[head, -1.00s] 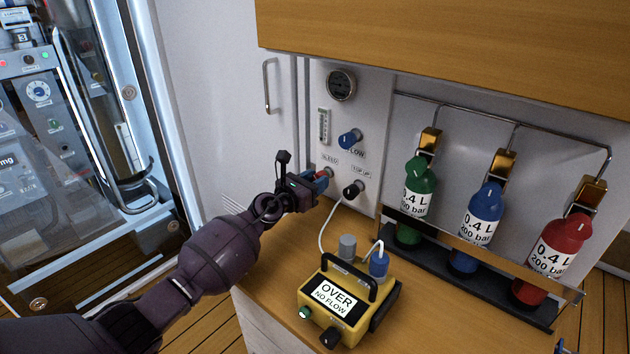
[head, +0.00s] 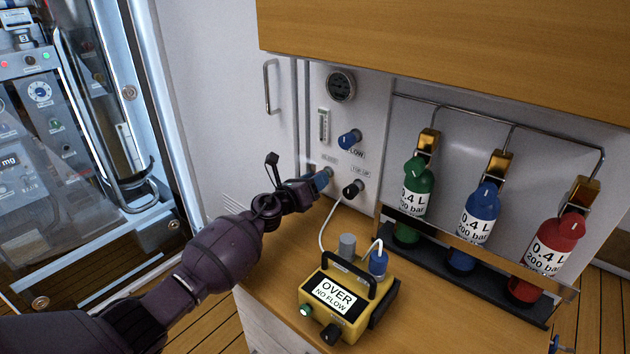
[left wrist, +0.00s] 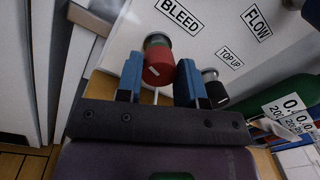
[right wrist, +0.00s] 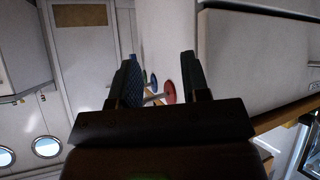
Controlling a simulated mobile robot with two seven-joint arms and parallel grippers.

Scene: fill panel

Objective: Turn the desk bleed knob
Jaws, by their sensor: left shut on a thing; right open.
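The bleed knob is red with a white mark on its face, and it shows in the left wrist view (left wrist: 158,66) below the BLEED label (left wrist: 180,13). My left gripper (left wrist: 160,82) has its blue fingers on either side of the knob and is shut on it. In the head view my left gripper (head: 318,182) is at the lower left of the white panel (head: 350,115), and its fingers hide most of the knob. My right gripper (right wrist: 158,78) is open and empty in the right wrist view, away from the panel.
The black top-up knob (head: 353,188) sits just right of my left fingers, with the blue flow knob (head: 349,139) above. A yellow analyser (head: 345,305) reading OVER, NO FLOW stands on the desk below. Green (head: 417,185), blue (head: 483,215) and red (head: 560,245) bottles stand right.

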